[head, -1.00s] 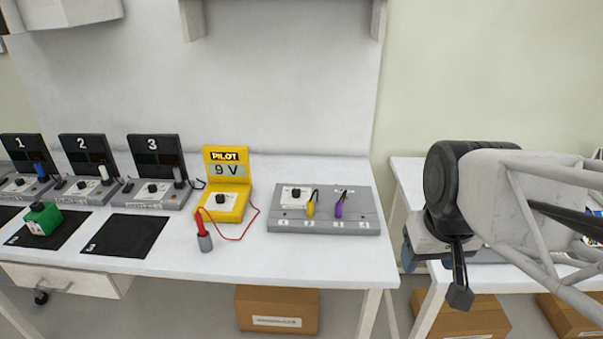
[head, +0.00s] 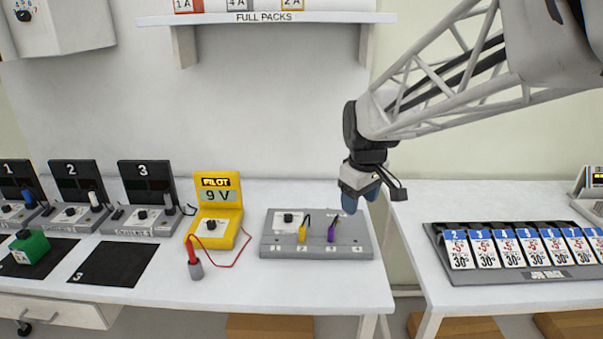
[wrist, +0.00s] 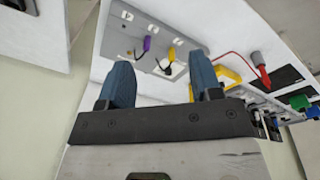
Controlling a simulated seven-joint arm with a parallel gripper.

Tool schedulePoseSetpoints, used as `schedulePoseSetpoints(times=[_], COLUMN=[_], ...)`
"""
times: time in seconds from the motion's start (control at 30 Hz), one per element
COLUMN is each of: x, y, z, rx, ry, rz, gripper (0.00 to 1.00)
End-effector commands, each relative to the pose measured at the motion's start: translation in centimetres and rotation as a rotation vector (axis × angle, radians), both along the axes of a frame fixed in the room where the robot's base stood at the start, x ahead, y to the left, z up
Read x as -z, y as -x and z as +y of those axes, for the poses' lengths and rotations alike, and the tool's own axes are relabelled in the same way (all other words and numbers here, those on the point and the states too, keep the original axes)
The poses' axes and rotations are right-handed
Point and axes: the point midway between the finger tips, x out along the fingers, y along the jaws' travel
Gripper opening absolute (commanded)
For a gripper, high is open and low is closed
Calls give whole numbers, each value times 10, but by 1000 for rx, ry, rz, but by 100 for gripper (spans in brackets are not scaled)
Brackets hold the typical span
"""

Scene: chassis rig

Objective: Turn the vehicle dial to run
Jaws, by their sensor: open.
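A grey unit (head: 318,250) lies on the left table with a small black dial (head: 288,217) on a white plate. A yellow plug (head: 302,234) and a purple plug (head: 331,233) stand in it, right of the dial. I cannot read the dial's markings, nor tell whether this is the vehicle dial. My gripper (head: 361,197) is open and empty, above and behind the unit's right end, clear of it. In the wrist view the grey unit (wrist: 135,45) lies beyond my blue fingers (wrist: 162,78), with both plugs visible.
A yellow PILOT meter (head: 215,218) reading 9 V stands left of the unit, wired to a red probe (head: 194,258). Numbered stations with dials, a green block (head: 30,246) and black mats (head: 112,263) are farther left. A shelf (head: 270,18) overhangs behind. A card rack (head: 515,252) sits on the right table.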

Motion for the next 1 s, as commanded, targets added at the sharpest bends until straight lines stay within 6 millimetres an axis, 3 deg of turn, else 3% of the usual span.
schedulePoseSetpoints(times=[0.57,1.0], x=[46,106], y=[-129,-216], z=[66,125], rx=[-359,-634], ry=[36,55], rz=[50,86], gripper=[59,59])
